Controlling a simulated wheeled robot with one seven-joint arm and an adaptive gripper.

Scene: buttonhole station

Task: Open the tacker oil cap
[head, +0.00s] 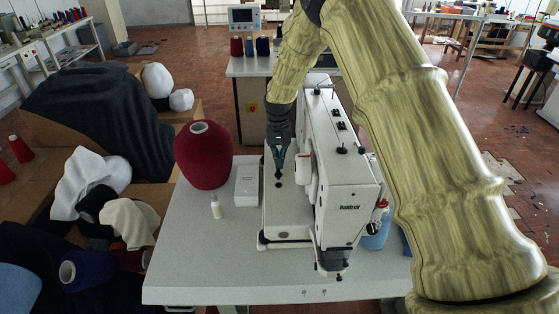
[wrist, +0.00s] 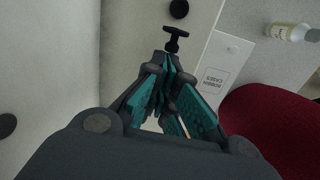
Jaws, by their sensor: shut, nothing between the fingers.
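The white sewing machine (head: 345,205) stands on the grey table, with its flat bed (head: 285,212) to the left of its body. A small black T-shaped piece, which looks like the oil cap (wrist: 177,35), stands up from the bed on a short stem just beyond my fingertips. It also shows in the head view (head: 278,174) as a small dark piece under the gripper. My gripper (wrist: 170,68) points down over the bed, its teal-lined fingers closed together and empty. In the head view the gripper (head: 277,161) is just above the cap. Whether the fingertips touch it cannot be told.
A black disc (wrist: 179,8) lies flush on the bed near the cap. A red yarn cone (head: 203,155), a white bobbin-case box (head: 246,185) and a small bottle (head: 216,207) stand left of the machine. The table's front left (head: 195,270) is clear.

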